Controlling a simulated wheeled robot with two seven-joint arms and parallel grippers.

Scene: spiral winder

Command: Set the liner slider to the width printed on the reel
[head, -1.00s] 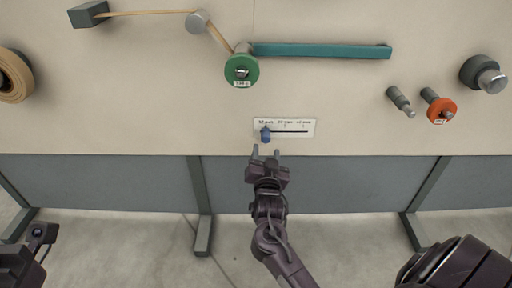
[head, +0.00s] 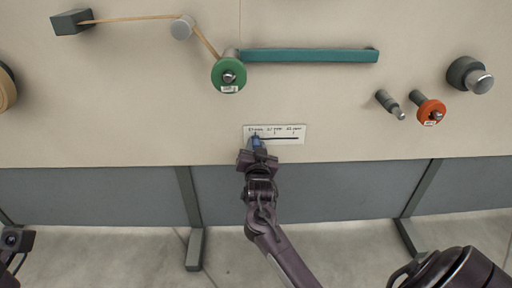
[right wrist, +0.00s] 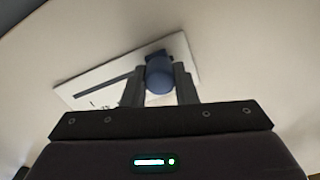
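The blue slider knob (head: 255,142) sits near the left end of the dark slot on the white scale plate (head: 299,130). My right gripper (head: 257,146) is at the knob from below, its fingers drawn in. In the right wrist view the blue knob (right wrist: 159,78) lies between the two fingers (right wrist: 160,87), which appear shut on it. The green reel (head: 217,76) hangs above the plate with a white label (head: 229,89); its print is too small to read. Only part of my left gripper (head: 14,240) shows at the lower left edge.
A teal bar (head: 310,56) runs right from the reel. An orange reel (head: 431,105), a grey peg (head: 388,101) and a dark roller (head: 462,73) are at right. A tan roll (head: 5,90) is at the left edge. The panel around the scale is clear.

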